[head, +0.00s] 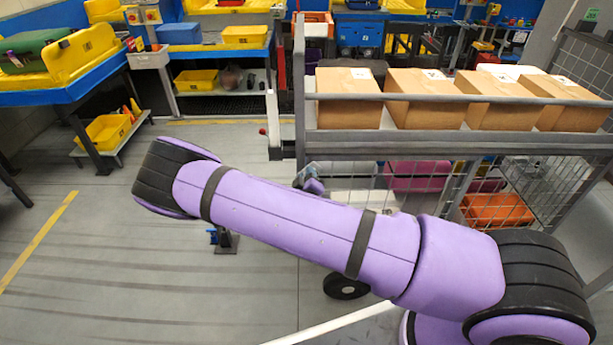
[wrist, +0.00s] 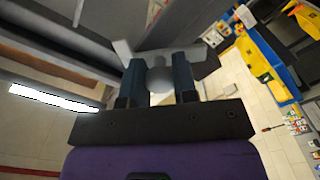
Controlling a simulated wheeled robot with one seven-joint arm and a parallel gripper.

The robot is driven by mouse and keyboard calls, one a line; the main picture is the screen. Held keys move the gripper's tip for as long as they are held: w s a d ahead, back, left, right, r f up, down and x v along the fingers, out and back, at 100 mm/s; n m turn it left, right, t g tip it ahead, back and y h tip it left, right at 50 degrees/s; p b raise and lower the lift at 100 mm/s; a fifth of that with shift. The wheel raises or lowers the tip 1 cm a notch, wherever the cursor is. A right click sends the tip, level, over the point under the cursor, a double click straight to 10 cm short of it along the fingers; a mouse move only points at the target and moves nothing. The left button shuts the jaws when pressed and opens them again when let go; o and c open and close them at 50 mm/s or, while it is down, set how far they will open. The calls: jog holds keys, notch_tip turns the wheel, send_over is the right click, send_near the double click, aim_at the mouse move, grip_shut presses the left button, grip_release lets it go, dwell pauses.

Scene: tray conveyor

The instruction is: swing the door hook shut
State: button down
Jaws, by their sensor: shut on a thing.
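In the wrist view, my gripper (wrist: 158,60) has its two dark blue fingers on either side of a light grey rounded piece, which I take to be the door hook (wrist: 158,82). The fingers are closed on it. Pale grey metal shows beyond the fingertips, and I cannot tell which of it belongs to the hook. A small purple and grey-blue part beside the cage may be my wrist. The hook itself cannot be made out there, nor can its angle.
A grey rack (head: 460,146) with a mesh lower part stands on the right. Several cardboard boxes (head: 345,98) are on its shelf, with pink and orange cases (head: 497,210) below. Blue benches with yellow trays (head: 245,35) stand behind. The floor at left is mostly open.

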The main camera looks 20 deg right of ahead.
jog(key=m, duration=0.1)
jog(key=f+m, duration=0.1)
jog(key=m, duration=0.1)
jog(key=d+m, duration=0.1)
jog(key=m, duration=0.1)
jog(key=shift+s+f, duration=0.15)
jog(key=shift+f+m, duration=0.35)
jog(key=shift+m, duration=0.75)
jog(key=shift+f+m, duration=0.3)
jog(key=shift+m, duration=0.8)
jog(key=shift+s, duration=0.1)
jog(key=c, duration=0.9)
grip_release()
jog(key=v, duration=1)
jog(key=shift+s+a, duration=0.1)
jog(key=shift+s, duration=0.3)
jog(key=shift+w, duration=0.1)
